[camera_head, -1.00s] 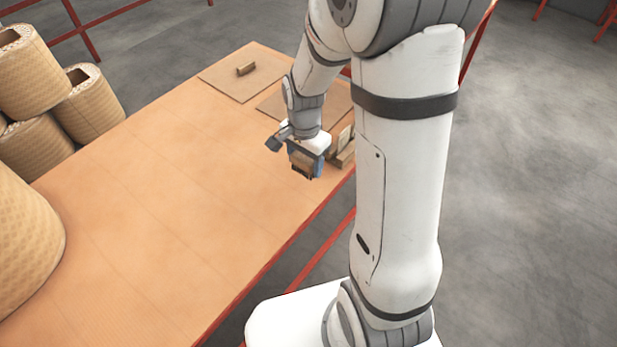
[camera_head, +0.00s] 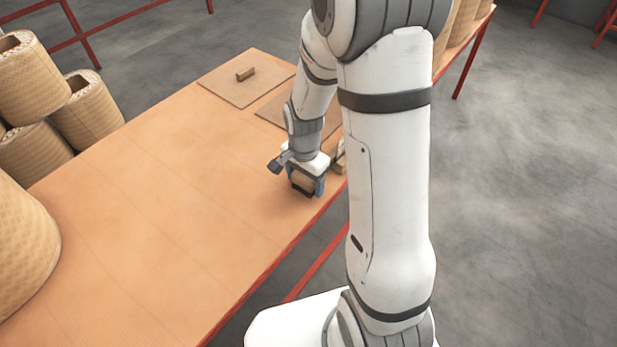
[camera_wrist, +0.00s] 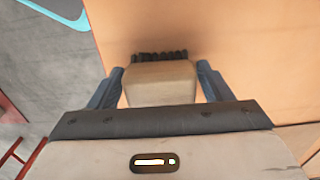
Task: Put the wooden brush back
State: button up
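The wooden brush is a pale wooden block (camera_wrist: 160,84) with dark bristles (camera_wrist: 160,57) at its far side in the wrist view. My gripper (camera_head: 306,184) has its blue fingers on either side of the block and holds it. In the head view the brush (camera_head: 303,181) hangs bristles down over the table, close to the right edge. I cannot tell whether the bristles touch the tabletop. A small wooden piece (camera_head: 340,158), perhaps a stand, sits just behind my gripper and is partly hidden by my arm.
The long tan table (camera_head: 150,200) has a wide clear surface left of my gripper. Large wound coils (camera_head: 88,108) stand at the left. Red rails edge the table.

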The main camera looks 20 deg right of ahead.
jog(key=shift+o, duration=0.8)
jog(key=shift+r, duration=0.3)
notch_tip(320, 180, up, 11)
jog(key=shift+f+p, duration=0.15)
jog(key=shift+p, duration=1.05)
jog(key=s+r+n+t, duration=0.1)
jog(key=s+r+n, duration=0.3)
jog(key=s+n, duration=0.1)
jog(key=s+d+r+n+t, duration=0.1)
jog(key=s+r+n, duration=0.4)
jog(key=s, duration=0.3)
jog(key=shift+s+n, duration=0.3)
jog(key=shift+n, duration=0.1)
